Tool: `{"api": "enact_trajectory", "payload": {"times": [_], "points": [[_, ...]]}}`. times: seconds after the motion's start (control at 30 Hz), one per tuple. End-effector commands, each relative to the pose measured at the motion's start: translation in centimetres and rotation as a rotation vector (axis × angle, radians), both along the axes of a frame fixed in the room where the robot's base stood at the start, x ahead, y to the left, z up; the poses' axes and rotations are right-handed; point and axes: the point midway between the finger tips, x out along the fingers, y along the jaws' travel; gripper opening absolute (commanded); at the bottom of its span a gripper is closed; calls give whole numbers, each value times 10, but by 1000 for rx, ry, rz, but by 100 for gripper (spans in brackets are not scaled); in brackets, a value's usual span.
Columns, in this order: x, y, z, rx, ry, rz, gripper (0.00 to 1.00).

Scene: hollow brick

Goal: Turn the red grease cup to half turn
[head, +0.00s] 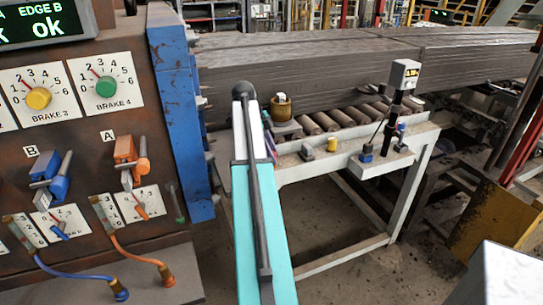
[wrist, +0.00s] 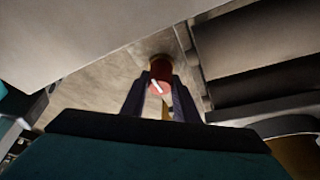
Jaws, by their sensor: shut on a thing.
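The red grease cup (wrist: 161,69) is in the upper middle of the wrist view, a short round red body with a brownish upper part. A white pointer mark on its near face slants from upper left to lower right. My gripper (wrist: 159,86) has its two dark fingers on either side of the cup, shut on it. In the head view my teal and white arm reaches toward the roller table, and the cup cannot be made out there.
The roller table (head: 300,172) carries a small yellow-topped block (head: 332,145) and a post with a display (head: 404,75). A brown pot (head: 281,107) stands by the rollers. A control panel (head: 85,140) with knobs and levers stands left.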

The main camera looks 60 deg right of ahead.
Motion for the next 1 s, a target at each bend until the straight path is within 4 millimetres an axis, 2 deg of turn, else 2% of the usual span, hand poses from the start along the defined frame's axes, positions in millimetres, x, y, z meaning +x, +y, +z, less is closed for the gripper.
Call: {"api": "enact_trajectory", "payload": {"times": [0.03, 0.4, 0.43, 0.5, 0.83, 1.0], "points": [[5, 0, 1, 1, -8, 2, 5], [5, 0, 1, 0, -9, -2, 5], [5, 0, 1, -1, -9, -2, 29], [4, 0, 1, 0, -8, -2, 35], [2, 0, 1, 0, -3, -6, 35], [5, 0, 8, -1, -4, -6, 35]]}}
